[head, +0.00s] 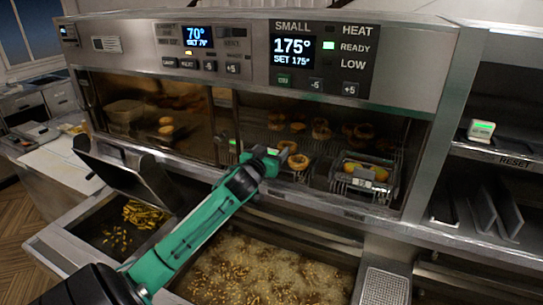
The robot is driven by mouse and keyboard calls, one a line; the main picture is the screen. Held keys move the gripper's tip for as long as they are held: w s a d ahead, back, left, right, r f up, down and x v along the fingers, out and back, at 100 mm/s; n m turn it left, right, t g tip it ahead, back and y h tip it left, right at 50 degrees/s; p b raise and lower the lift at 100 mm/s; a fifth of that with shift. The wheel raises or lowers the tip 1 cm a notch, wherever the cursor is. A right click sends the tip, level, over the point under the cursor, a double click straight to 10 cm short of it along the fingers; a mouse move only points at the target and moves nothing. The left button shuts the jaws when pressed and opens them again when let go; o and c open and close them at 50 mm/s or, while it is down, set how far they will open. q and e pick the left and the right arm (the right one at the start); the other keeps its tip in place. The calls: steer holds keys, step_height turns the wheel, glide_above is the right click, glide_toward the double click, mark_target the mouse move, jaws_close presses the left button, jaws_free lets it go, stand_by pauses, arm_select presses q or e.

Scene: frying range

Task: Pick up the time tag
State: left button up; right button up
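A small white tag (364,183) with dark marks is on the front of a wire basket (340,184) in the lit cabinet, right of centre. A small white block with a green face (481,130) stands on the right shelf, above the word RESET. I cannot tell for sure which of the two is the time tag. My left gripper (268,158) is at the cabinet opening, left of the tagged basket and apart from both. Its fingers are small and partly hidden by its own body, so their opening is unclear. My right gripper is out of view.
The cabinet (270,110) holds several browned rings and other fried pieces. Below it, a fryer vat (265,270) bubbles with food. A raised metal lid (130,172) stands by another vat at left. Upright metal dividers (505,208) stand below the right shelf.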

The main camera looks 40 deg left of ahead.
arm_select(q)
steer(key=c, duration=1)
